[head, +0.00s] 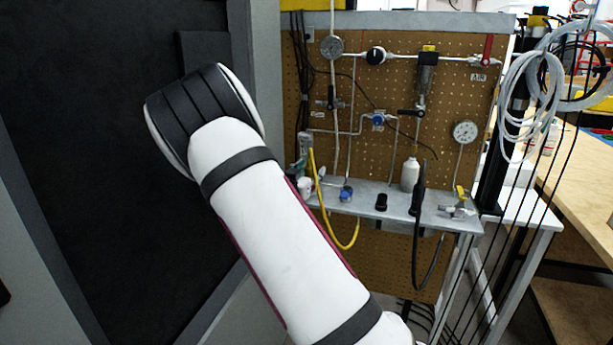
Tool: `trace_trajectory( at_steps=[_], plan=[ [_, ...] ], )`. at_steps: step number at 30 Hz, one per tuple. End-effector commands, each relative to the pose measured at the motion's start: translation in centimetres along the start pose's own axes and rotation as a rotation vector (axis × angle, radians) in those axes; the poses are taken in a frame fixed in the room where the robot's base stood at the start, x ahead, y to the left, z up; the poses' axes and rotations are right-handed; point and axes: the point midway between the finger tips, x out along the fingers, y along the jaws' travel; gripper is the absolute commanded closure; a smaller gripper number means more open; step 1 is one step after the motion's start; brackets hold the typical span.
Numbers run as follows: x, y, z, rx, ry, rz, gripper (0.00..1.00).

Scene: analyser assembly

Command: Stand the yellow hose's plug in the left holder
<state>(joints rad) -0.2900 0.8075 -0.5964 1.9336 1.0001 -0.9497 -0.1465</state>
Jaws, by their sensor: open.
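The yellow hose (323,204) hangs at the left of the pegboard bench. Its upper end is near the fittings at the board's left edge. It loops down in front of the shelf and turns up again below the shelf edge. I cannot make out its plug clearly. A small blue-topped fitting (346,194) and a black cylindrical piece (381,202) stand on the shelf to the right of the hose. I cannot tell which one is the left holder. My arm crosses the foreground, and my gripper is outside the picture.
The grey shelf (398,205) also carries a white bottle (410,174), a black hose (417,235) and a yellow-handled valve (459,198). Gauges and pipes cover the pegboard (390,130) above. Coiled clear tubing (527,105) hangs at right. A dark panel stands at left.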

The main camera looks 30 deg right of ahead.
Motion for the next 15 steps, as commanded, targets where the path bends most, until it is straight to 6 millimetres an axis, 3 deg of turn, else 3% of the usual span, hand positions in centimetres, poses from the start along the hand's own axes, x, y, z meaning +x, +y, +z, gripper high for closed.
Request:
trace_trajectory(
  at_steps=[6, 12, 15],
  plan=[
    [0.02, 0.01, -0.01, 0.000, 0.000, 0.000, 0.53],
    [0.01, 0.00, -0.01, 0.000, 0.000, 0.000, 0.99],
    [0.01, 0.00, -0.01, 0.000, 0.000, 0.000, 1.00]
  ],
)
